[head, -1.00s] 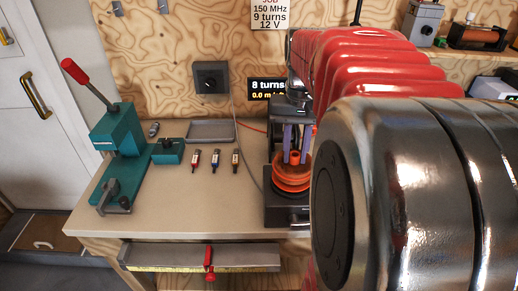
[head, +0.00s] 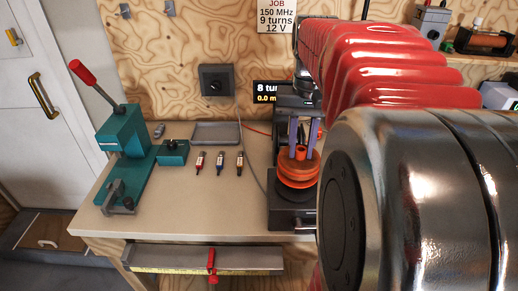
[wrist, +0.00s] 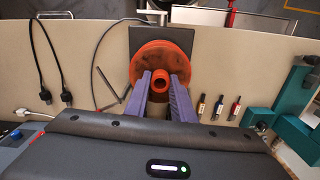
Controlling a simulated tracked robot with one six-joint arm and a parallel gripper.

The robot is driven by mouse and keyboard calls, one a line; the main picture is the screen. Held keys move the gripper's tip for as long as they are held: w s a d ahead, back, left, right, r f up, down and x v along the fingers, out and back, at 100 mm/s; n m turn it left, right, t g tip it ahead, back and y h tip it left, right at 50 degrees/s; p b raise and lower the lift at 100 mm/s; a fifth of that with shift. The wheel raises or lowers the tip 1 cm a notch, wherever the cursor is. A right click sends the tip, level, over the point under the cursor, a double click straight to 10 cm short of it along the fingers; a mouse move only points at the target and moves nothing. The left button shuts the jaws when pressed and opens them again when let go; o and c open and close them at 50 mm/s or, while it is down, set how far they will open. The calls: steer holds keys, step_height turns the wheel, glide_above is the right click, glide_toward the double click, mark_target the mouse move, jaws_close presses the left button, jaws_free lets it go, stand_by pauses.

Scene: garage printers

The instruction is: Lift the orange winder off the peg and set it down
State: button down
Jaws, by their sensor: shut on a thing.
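The orange winder (head: 298,173) is a ribbed round spool with a small ring-shaped hub on top. It is over the black base (head: 290,216) of the winding stand, and appears slightly raised above it. The peg is hidden by the winder. My gripper (head: 303,143) comes down from above, its purple fingers shut on the winder's hub. In the wrist view my gripper (wrist: 161,80) has a finger on each side of the hub, with the winder's flange (wrist: 160,52) beyond. The winder looks level.
A teal press (head: 125,150) with a red lever stands at the left. A grey tray (head: 216,133), a teal block (head: 173,152) and small coloured parts (head: 219,163) lie between. The bench front (head: 190,215) is clear.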

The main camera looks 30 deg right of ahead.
steer(key=shift+r, duration=0.6)
steer(key=shift+r, duration=0.35)
steer(key=shift+r, duration=0.65)
steer(key=shift+r, duration=1.9)
steer(key=shift+w+a, duration=0.1)
steer(key=w+a, duration=0.7)
steer(key=a, duration=0.1)
steer(key=shift+w+a, duration=0.4)
stand_by(1.0)
steer(key=shift+s, duration=0.15)
